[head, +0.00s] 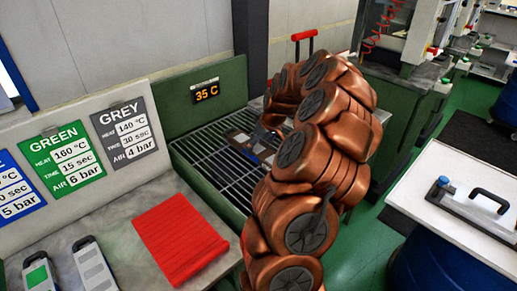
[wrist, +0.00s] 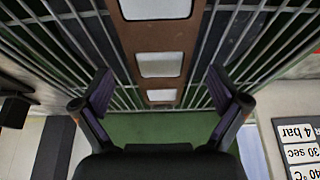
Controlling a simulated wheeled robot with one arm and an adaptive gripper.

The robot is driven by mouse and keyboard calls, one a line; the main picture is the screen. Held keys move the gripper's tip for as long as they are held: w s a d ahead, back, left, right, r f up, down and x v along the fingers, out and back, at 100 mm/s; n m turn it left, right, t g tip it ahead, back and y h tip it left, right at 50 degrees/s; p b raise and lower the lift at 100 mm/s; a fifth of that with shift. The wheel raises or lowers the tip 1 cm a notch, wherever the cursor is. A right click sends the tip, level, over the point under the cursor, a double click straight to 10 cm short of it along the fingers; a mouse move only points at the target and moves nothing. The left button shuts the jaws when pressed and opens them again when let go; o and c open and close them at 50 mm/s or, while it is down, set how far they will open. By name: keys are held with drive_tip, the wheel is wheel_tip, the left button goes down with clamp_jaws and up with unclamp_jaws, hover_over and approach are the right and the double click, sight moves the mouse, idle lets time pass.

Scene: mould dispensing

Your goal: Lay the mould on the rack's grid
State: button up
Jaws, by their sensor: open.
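The mould (wrist: 160,40), a brown plate with a row of pale rectangular insets, lies along the bars of the rack's grid (wrist: 60,50) in the wrist view. In the head view the grid (head: 212,150) is inside the green rack, and the mould (head: 240,140) is small and partly hidden by my arm. My gripper (wrist: 160,88) is open, with its two dark fingers apart on either side of the mould's line. No contact between fingers and mould shows. In the head view my gripper (head: 265,135) is over the grid, largely covered by my arm.
The rack's green back panel (head: 170,112) carries a 35 C display (head: 206,92). A red ribbed mat (head: 180,238) lies on the grey bench, with two handled pieces (head: 95,265) to its left. Signs (head: 125,130) stand behind. A white table (head: 455,205) is at right.

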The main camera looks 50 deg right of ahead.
drive_tip(key=b+v, duration=0.2)
drive_tip(key=v, duration=0.8)
drive_tip(key=a+r+n+g+y, duration=0.2)
drive_tip(key=a+n, duration=0.1)
drive_tip(key=a, duration=2.4)
drive_tip(key=s+a+f+m+g, duration=0.1)
drive_tip(key=s+a+f+g, duration=0.1)
drive_tip(key=s+a, duration=0.5)
drive_tip(key=s+a+f+g+h, duration=0.1)
drive_tip(key=s+a+f, duration=0.3)
drive_tip(key=s, duration=1.1)
drive_tip(key=shift+s+a+m+g+h, duration=0.2)
drive_tip(key=shift+a+m+g+h, duration=0.3)
drive_tip(key=shift+a, duration=1.05)
